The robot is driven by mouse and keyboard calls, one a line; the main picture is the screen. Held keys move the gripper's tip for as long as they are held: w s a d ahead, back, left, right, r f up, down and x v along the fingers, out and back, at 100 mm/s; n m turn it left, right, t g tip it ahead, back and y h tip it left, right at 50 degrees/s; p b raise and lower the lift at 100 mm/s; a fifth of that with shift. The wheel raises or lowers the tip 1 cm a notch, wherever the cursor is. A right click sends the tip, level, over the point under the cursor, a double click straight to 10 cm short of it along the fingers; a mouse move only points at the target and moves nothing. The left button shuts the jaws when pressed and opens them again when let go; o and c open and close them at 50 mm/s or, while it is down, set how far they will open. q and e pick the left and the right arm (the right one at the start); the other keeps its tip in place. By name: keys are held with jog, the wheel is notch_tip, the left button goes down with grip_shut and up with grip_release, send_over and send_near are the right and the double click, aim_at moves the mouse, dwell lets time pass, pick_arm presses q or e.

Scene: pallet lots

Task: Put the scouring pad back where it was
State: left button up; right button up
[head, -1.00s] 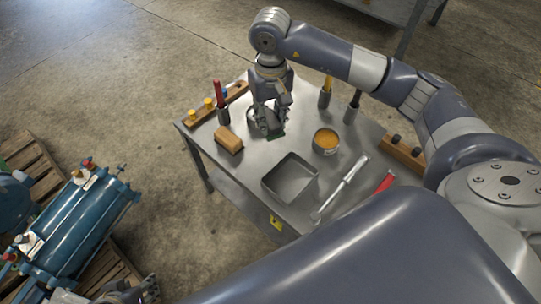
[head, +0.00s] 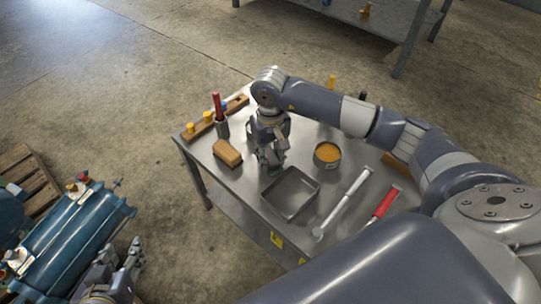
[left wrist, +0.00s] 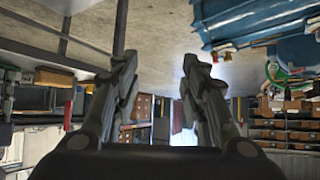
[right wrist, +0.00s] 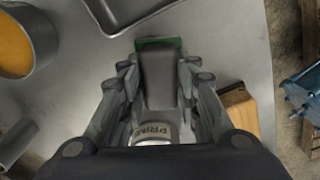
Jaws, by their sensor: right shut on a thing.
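The scouring pad (right wrist: 158,43) shows as a green edge at the fingertips of my right gripper (right wrist: 158,68) in the right wrist view. The gripper is shut on it, with a dark grey body between the fingers. In the head view my right gripper (head: 270,160) is low over the metal table (head: 240,185), just behind the grey tray (head: 268,200); a bit of green shows under it. Whether the pad touches the table is unclear. My left gripper (head: 122,262) is off the table at lower left, open and empty in the left wrist view (left wrist: 162,62).
A tan block (head: 227,153) lies left of the right gripper. A tin with orange contents (head: 327,155) stands right of it. A red-handled tool in a cup (head: 219,115) and a wooden rack (head: 200,128) stand behind. Long tools lie at right.

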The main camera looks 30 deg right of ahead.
aim_at(270, 156)
pick_arm(q)
jog(key=shift+w+r, duration=0.1)
pick_arm(e)
jog(key=shift+f, duration=0.1)
jog(key=o, duration=1)
pick_arm(q)
jog(key=shift+w+d+r+t, duration=0.15)
jog(key=shift+w+r+t, duration=0.15)
jog(key=shift+w+r, duration=0.05)
jog(key=shift+s, duration=0.1)
jog(key=s+a+f+g+p, duration=0.1)
jog(key=s+a+f+g, duration=0.1)
jog(key=s, duration=0.4)
jog(key=s+a+f+g+y+p, duration=0.1)
jog(key=s+a+f+g, duration=0.1)
jog(key=s+f+g, duration=0.2)
jog(key=shift+s+f+g+y, duration=0.25)
jog(key=shift+s+g, duration=0.35)
jog(key=shift+s, duration=0.75)
pick_arm(e)
jog(key=shift+r, duration=6.15)
pick_arm(q)
jog(key=shift+a+r, duration=0.1)
